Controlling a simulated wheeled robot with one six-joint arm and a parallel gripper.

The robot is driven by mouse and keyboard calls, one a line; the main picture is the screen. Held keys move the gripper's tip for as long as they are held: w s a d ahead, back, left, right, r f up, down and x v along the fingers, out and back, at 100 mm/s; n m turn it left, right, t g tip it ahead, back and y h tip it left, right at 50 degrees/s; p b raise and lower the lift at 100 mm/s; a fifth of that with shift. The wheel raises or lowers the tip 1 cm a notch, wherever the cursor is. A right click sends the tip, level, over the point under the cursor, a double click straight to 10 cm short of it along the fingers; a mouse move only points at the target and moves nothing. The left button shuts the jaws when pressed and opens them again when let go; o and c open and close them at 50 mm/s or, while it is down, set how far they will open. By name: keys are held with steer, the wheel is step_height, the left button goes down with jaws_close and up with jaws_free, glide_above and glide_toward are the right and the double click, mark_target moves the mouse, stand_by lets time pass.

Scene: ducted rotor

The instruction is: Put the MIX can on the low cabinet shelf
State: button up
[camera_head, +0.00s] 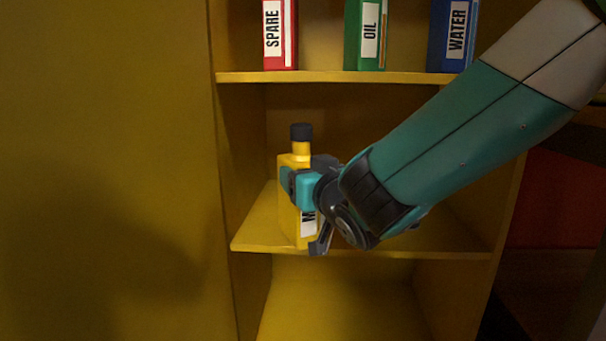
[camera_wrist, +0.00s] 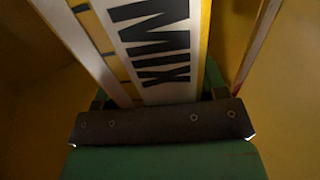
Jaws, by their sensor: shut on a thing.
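The MIX can (camera_head: 288,215) is a yellow bottle-shaped can with a dark cap and a white label, upright in the head view. My gripper (camera_head: 308,195) is shut on its body from the right and hides part of the label. The can is at the left part of the cabinet's lower shelf (camera_head: 380,251), near the front edge. I cannot tell whether its base touches the shelf. In the wrist view the MIX label (camera_wrist: 155,45) fills the upper middle, just beyond the gripper's dark edge.
The upper shelf (camera_head: 320,77) holds a red SPARE box (camera_head: 280,35), a green OIL box (camera_head: 366,35) and a blue WATER box (camera_head: 453,35). A yellow cabinet side (camera_head: 110,150) stands left. The lower shelf looks otherwise empty, partly hidden by my arm.

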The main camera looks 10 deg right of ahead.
steer(key=shift+w, duration=0.45)
steer(key=shift+d, duration=0.15)
steer(key=w+d+f+p, duration=0.1)
steer(key=w+d+p, duration=0.1)
steer(key=w, duration=0.4)
steer(key=w+d+p, duration=0.2)
steer(key=w+p, duration=0.2)
steer(key=w, duration=0.3)
steer(key=shift+f, duration=0.4)
steer(key=shift+w, duration=0.1)
steer(key=shift+f+b, duration=0.65)
stand_by(0.6)
steer(key=o, duration=1.4)
